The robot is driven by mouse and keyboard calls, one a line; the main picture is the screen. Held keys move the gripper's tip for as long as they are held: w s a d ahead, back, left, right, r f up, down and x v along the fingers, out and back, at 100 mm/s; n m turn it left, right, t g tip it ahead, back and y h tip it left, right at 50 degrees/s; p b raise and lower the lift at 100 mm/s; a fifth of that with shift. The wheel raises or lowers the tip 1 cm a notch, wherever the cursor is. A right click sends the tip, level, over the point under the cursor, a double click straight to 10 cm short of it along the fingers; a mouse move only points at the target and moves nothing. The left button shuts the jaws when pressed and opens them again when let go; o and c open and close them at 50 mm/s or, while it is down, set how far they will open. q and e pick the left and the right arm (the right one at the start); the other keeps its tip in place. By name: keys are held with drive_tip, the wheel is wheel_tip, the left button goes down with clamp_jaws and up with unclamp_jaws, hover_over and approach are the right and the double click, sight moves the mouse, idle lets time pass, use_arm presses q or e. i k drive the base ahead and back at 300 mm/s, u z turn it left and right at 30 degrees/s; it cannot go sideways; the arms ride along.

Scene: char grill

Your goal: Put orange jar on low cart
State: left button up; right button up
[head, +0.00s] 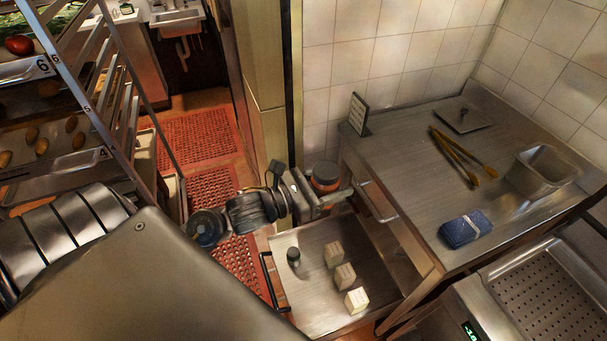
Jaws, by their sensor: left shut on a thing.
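The orange jar (325,172) has a dark lid and an orange body. My left gripper (328,196) is shut on it and holds it above the far end of the low cart. The gripper's fingers hide part of the jar. The low cart (312,240) is a metal tray with a dark handle at its left side. Its top carries a small dark jar and several pale blocks. My right gripper is not in view.
On the cart stand the small dark jar (293,257) and pale blocks (345,276). The steel table (400,150) at right holds tongs (455,157), a metal container (541,170), and a blue packet (465,230). A tray rack (105,110) stands at left.

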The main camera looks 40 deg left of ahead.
sight(320, 302)
drive_tip(key=u, duration=1.5)
drive_tip(key=k, duration=1.25)
drive_tip(key=z, duration=1.4)
